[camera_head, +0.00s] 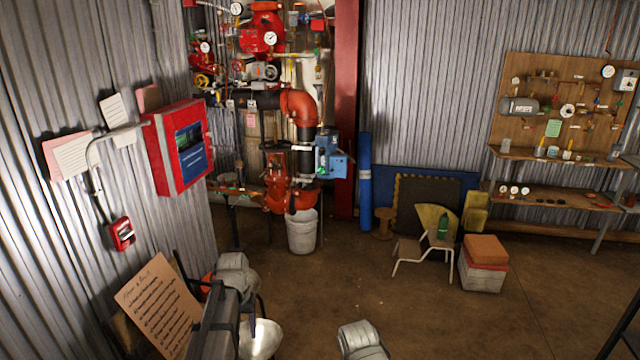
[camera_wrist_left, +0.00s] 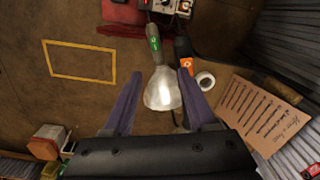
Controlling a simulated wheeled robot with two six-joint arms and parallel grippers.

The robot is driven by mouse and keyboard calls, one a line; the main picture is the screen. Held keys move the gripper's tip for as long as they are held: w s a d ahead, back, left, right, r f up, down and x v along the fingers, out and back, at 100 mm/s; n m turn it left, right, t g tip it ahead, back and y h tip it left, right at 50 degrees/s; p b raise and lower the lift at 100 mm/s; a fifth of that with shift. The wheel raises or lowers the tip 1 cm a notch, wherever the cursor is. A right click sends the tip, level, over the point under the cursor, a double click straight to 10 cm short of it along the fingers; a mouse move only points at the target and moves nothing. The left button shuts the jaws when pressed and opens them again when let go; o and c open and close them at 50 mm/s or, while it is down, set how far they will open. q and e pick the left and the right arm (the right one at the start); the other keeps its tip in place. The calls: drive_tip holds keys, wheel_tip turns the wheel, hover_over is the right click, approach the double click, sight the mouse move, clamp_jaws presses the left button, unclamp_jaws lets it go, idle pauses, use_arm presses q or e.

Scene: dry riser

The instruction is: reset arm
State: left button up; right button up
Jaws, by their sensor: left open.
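My left gripper (camera_wrist_left: 160,75) is open in the left wrist view, with its two dark fingers spread apart. A shiny silver bowl-shaped piece with a grey handle (camera_wrist_left: 163,90) shows between and beyond the fingers. No contact with it is visible, and the gap to it is hard to judge. In the head view my left arm reaches in low at the left, and the silver piece (camera_head: 260,340) shows at the bottom edge. A grey part, apparently of my right arm, shows at the bottom centre; the right gripper is out of sight.
A handwritten board (camera_head: 160,305) leans by the left wall, close to my left arm. A red box (camera_head: 180,147) juts from that wall. Red pipework (camera_head: 290,190), a white bucket (camera_head: 302,232) and a chair (camera_head: 430,240) stand farther back.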

use_arm(q)
drive_tip(key=s+d+m+y, duration=0.1)
drive_tip(key=s+d+m, duration=0.4)
drive_tip(key=s+d, duration=1.3)
drive_tip(key=shift+s+d, duration=0.35)
drive_tip(key=shift+d, duration=0.45)
drive_tip(key=shift+a+r, duration=0.1)
idle(2.6)
